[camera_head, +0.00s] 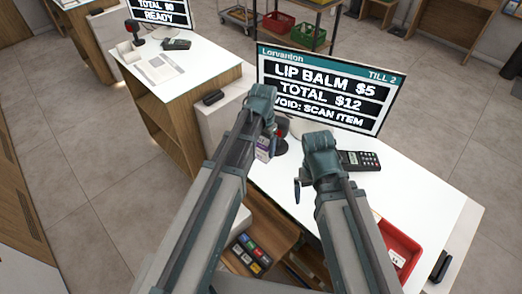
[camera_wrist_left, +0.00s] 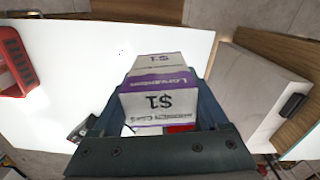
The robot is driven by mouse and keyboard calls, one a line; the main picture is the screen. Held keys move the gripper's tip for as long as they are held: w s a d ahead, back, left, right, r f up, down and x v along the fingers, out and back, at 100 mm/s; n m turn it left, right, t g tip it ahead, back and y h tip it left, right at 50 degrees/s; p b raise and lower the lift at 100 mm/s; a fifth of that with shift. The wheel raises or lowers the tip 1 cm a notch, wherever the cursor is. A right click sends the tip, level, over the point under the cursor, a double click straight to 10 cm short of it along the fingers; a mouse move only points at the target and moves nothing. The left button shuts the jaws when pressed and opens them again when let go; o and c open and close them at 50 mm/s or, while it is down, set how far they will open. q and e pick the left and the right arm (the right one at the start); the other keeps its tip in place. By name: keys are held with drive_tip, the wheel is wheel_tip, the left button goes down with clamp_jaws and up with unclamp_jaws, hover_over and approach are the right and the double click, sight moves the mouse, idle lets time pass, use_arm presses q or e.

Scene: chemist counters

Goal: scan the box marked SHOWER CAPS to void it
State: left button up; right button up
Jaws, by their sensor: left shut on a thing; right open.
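My left gripper (camera_head: 270,127) is shut on a small white and purple box (camera_head: 263,151), held over the white counter by the till screen. In the left wrist view the box (camera_wrist_left: 158,88) sits between the fingers, with "$1" on two faces. Its small print is upside down and hard to read, but seems to end in "CAPS". A red and black scanner (camera_head: 281,145) is just right of the box, partly hidden; I cannot tell if they touch. The till screen (camera_head: 325,92) reads LIP BALM $5, TOTAL $12, VOID: SCAN ITEM. My right gripper (camera_head: 303,182) is open and empty.
A card terminal (camera_head: 358,160) lies right of my right gripper. A red tray (camera_head: 400,250) is at the counter's right end. Several coloured items (camera_head: 250,250) lie on a lower shelf. Another till counter (camera_head: 190,60) stands at the back left. Counter between terminal and tray is clear.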

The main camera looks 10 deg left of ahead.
use_arm(q)
wheel_tip(320, 180, down, 2)
drive_tip(key=shift+w+f+b, duration=0.1)
drive_tip(key=shift+w+b, duration=0.05)
drive_tip(key=shift+b, duration=0.45)
drive_tip(key=r+p, duration=0.4)
drive_tip(key=s+r+p, duration=0.1)
drive_tip(key=r+p, duration=0.4)
drive_tip(key=s+r+p, duration=0.1)
drive_tip(key=r+p, duration=0.3)
drive_tip(key=shift+a+r+p, duration=0.15)
drive_tip(key=shift+r+p, duration=0.2)
drive_tip(key=shift+f, duration=0.15)
use_arm(e)
wheel_tip(320, 180, up, 11)
drive_tip(key=shift+r, duration=0.15)
use_arm(q)
drive_tip(key=shift+s, duration=0.15)
